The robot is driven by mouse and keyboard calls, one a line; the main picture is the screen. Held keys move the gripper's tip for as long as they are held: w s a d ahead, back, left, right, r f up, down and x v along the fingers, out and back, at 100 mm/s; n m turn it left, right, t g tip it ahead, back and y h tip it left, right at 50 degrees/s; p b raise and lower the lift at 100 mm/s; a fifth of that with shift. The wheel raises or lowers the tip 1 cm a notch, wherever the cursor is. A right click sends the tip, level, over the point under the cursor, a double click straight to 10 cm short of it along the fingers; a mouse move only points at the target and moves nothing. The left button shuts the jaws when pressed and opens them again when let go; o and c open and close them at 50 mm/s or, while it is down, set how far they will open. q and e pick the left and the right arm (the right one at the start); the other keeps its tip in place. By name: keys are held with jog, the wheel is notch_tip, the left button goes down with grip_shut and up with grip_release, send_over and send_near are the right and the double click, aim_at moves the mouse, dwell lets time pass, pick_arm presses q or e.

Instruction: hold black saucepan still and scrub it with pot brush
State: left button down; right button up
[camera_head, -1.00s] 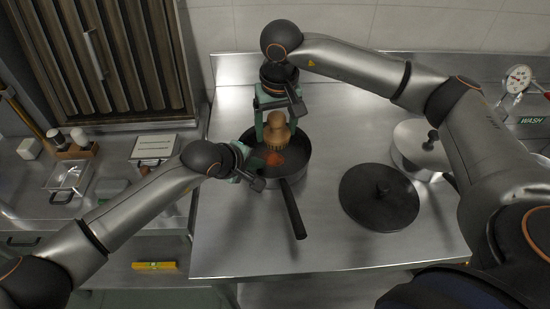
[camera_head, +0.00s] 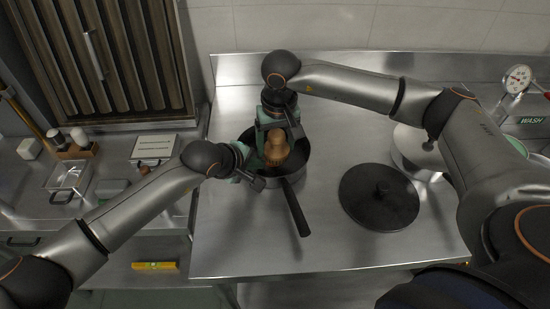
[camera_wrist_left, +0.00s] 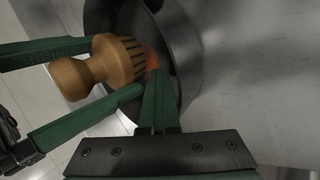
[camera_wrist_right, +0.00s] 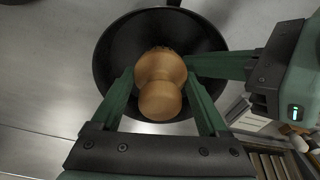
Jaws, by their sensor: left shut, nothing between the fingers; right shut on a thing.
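The black saucepan (camera_head: 299,158) sits on the steel table, its handle (camera_head: 296,208) pointing toward the front. My right gripper (camera_head: 277,144) is shut on the wooden pot brush (camera_head: 278,150), which is inside the pan; the brush also shows in the right wrist view (camera_wrist_right: 160,85). Its bristles (camera_wrist_left: 130,55) face the pan floor; contact is not clear. An orange-red patch (camera_wrist_left: 151,60) shows beside the bristles. My left gripper (camera_head: 248,165) is shut with nothing between its fingers. Its fingers (camera_wrist_left: 158,95) reach over the pan's left side; whether they touch the wall is unclear.
A black lid (camera_head: 379,197) lies on the table right of the pan. A steel pot with a lid (camera_head: 415,145) stands behind my right arm, and a dial gauge (camera_head: 518,77) is at the far right. The table front is clear.

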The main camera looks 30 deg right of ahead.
pick_arm(q)
jog(key=shift+f, duration=0.1)
pick_arm(e)
jog(key=shift+f, duration=0.4)
jog(key=shift+f, duration=0.1)
jog(key=d+r, duration=0.4)
jog(key=d, duration=0.1)
dwell(0.6)
jog(key=shift+r, duration=0.1)
